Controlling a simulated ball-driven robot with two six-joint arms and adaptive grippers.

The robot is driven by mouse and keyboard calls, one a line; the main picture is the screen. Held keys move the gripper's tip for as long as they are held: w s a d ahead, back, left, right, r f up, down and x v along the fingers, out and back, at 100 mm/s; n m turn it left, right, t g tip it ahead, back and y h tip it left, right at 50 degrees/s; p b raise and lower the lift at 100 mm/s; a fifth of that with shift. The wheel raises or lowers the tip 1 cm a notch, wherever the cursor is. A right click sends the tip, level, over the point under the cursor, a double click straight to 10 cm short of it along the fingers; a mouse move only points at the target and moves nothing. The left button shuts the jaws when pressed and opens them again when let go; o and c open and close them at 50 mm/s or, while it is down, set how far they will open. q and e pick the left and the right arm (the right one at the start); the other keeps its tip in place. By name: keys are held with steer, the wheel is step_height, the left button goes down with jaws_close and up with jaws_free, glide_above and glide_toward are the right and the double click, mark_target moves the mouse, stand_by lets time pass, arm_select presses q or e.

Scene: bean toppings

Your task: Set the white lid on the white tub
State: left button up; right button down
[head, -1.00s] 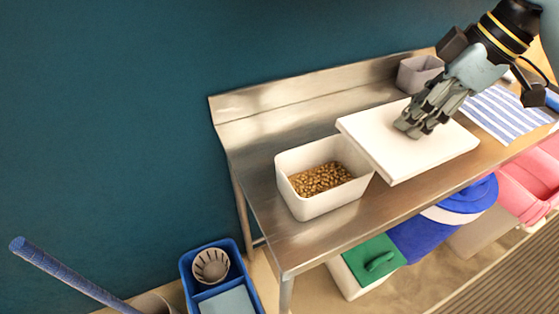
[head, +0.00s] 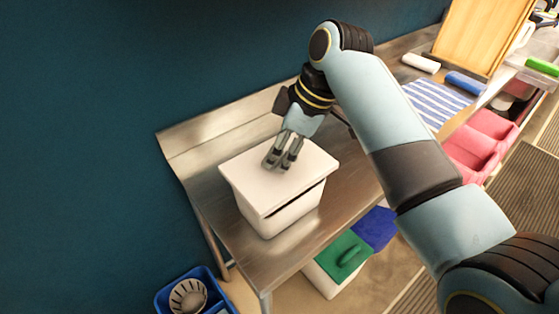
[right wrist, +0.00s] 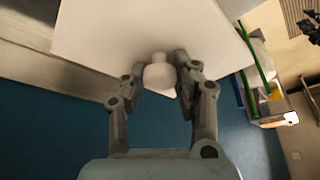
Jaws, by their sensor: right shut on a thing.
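The white tub (head: 292,219) stands on the steel table, with the white lid (head: 262,186) over its mouth. A dark gap shows between lid and tub along the right front side, so the lid is not flush there; whether it touches elsewhere I cannot tell. My right gripper (head: 281,156) is above the lid, shut on its knob. In the right wrist view, the fingers (right wrist: 155,76) close around the white knob (right wrist: 158,72) below the lid's pale plate (right wrist: 150,30). The beans inside the tub are hidden. My left gripper is not in view.
The steel table (head: 235,240) has a raised back edge against the dark wall. A striped cloth (head: 425,103) lies to the right. Below are a blue crate (head: 165,298), a green-lidded bin (head: 338,255) and pink bins (head: 478,148). My right arm spans the picture's right side.

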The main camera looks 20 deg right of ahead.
step_height(320, 180, down, 3)
steer(key=shift+r, duration=0.2)
steer(key=shift+f, duration=0.35)
steer(key=shift+f, duration=0.25)
steer(key=shift+f, duration=0.15)
steer(key=c, duration=1)
jaws_free()
